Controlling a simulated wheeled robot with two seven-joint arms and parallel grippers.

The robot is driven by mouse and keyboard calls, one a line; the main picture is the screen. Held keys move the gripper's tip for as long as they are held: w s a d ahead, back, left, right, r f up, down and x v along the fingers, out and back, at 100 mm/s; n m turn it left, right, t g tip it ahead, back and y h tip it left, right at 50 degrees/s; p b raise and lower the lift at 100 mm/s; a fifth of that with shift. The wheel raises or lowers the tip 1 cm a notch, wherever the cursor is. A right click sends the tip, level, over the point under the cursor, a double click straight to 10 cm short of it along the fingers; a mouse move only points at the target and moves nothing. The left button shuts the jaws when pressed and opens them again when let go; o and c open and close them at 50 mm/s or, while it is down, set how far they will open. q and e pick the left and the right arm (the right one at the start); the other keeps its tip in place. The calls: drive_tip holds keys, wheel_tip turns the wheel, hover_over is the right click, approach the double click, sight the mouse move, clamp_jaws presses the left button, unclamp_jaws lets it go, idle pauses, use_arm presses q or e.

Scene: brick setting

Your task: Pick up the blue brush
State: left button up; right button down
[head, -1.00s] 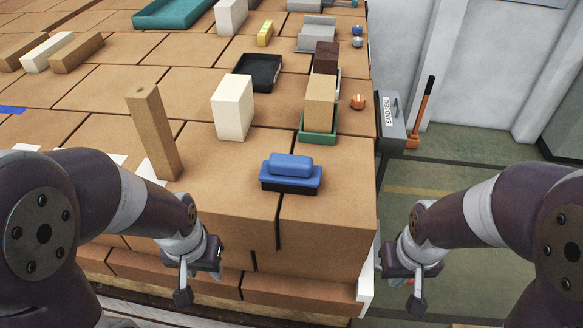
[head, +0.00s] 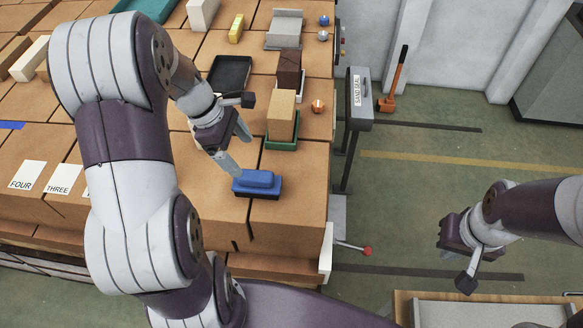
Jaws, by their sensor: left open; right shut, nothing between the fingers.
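The blue brush (head: 257,184) has a blue top on a dark base and lies on the brown brick surface near its right front corner. My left gripper (head: 236,153) is open just behind and to the left of the brush, with its fingers pointing down toward it. One fingertip shows close to the brush's left end; I cannot tell whether it touches. Nothing is between the fingers. My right gripper (head: 461,261) is shut and empty, off to the right above the green floor, away from the brush.
A tan block (head: 281,118) stands in a green tray (head: 284,144) behind the brush. A black tray (head: 230,73), a dark brown block (head: 288,69) and an orange ball (head: 317,106) lie farther back. A grey box (head: 360,96) stands beyond the right edge. Bare brick surrounds the brush's front.

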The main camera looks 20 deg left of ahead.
sight(253, 174)
use_arm(q)
drive_tip(key=shift+s+f+n, duration=0.15)
drive_tip(key=shift+f+n, duration=0.05)
drive_tip(key=shift+n, duration=0.1)
drive_tip(key=f, duration=0.2)
drive_tip(key=f+p, duration=0.1)
drive_tip(key=shift+s+d+f, duration=0.1)
drive_tip(key=shift+s+d, duration=0.1)
drive_tip(key=shift+s, duration=0.05)
drive_tip(key=x, duration=0.2)
drive_tip(key=p+x, duration=0.1)
drive_tip(key=x, duration=0.2)
drive_tip(key=w+p+x, duration=0.1)
drive_tip(key=x, duration=0.2)
drive_tip(key=shift+f, duration=0.5)
drive_tip(key=shift+d, duration=0.15)
drive_tip(key=c, duration=0.9)
drive_tip(key=shift+c, duration=1.3)
use_arm(e)
drive_tip(key=r, duration=0.1)
drive_tip(key=a+r, duration=0.1)
drive_tip(key=r, duration=0.1)
drive_tip(key=shift+s+r, duration=0.2)
drive_tip(key=shift+r, duration=0.05)
